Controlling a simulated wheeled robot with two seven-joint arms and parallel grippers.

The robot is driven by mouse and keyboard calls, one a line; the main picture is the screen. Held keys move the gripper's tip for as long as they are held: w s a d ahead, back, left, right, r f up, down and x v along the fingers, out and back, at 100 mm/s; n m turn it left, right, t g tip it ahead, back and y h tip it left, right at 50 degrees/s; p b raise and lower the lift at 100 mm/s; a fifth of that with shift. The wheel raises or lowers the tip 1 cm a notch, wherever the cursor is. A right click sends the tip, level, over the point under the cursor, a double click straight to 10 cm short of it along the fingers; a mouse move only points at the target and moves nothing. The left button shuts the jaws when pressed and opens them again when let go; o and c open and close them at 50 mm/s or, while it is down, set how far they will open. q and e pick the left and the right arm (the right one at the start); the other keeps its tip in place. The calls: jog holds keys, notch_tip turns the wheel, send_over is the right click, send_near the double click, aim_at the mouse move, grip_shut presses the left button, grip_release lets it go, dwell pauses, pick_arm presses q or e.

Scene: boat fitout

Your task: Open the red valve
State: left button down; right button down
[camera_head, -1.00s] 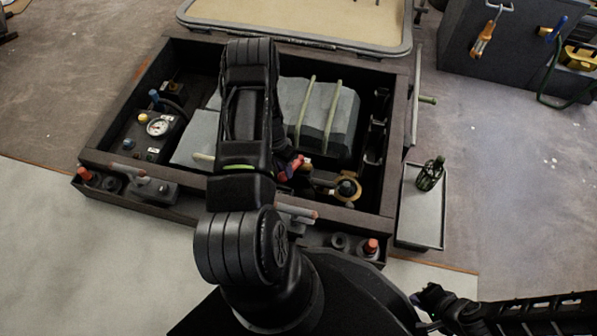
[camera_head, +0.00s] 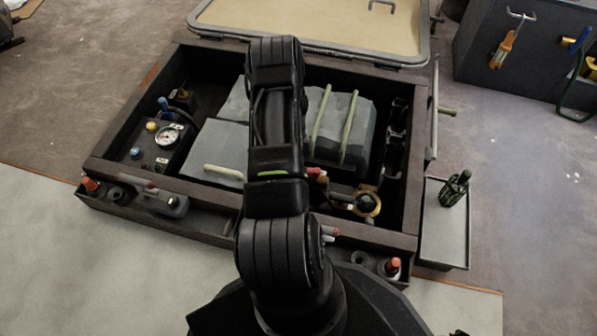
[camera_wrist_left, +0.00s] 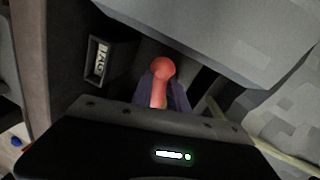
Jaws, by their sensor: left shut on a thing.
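The red valve handle (camera_head: 317,173) shows as a small red part beside my arm, inside the open dark bay. In the left wrist view the red handle (camera_wrist_left: 162,72) has a rounded end and stands between the purple-grey fingers of my left gripper (camera_wrist_left: 163,92). The gripper is shut on it. In the head view my left arm hides the gripper and most of the valve. The valve's body and pipe are hidden. My right gripper is not clearly seen.
Grey boxes (camera_head: 342,125) with pale bars fill the bay's middle. A gauge panel (camera_head: 152,152) is at left, and a brass ring fitting (camera_head: 367,203) lies right of the valve. A tray (camera_head: 432,240) with a dark green bottle (camera_head: 455,188) stands outside at right. A tag plate (camera_wrist_left: 97,61) is near the gripper.

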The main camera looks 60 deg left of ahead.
pick_arm(q)
jog(key=shift+w+a+m+b, duration=0.4)
jog(key=shift+w+a+m, duration=0.2)
jog(key=shift+m, duration=0.6)
jog(key=c, duration=1.3)
grip_release()
notch_tip(320, 180, up, 8)
jog(key=w+p, duration=0.1)
jog(key=p, duration=0.2)
jog(key=shift+a+f, duration=0.15)
jog(key=shift+a, duration=0.3)
jog(key=shift+w, duration=0.1)
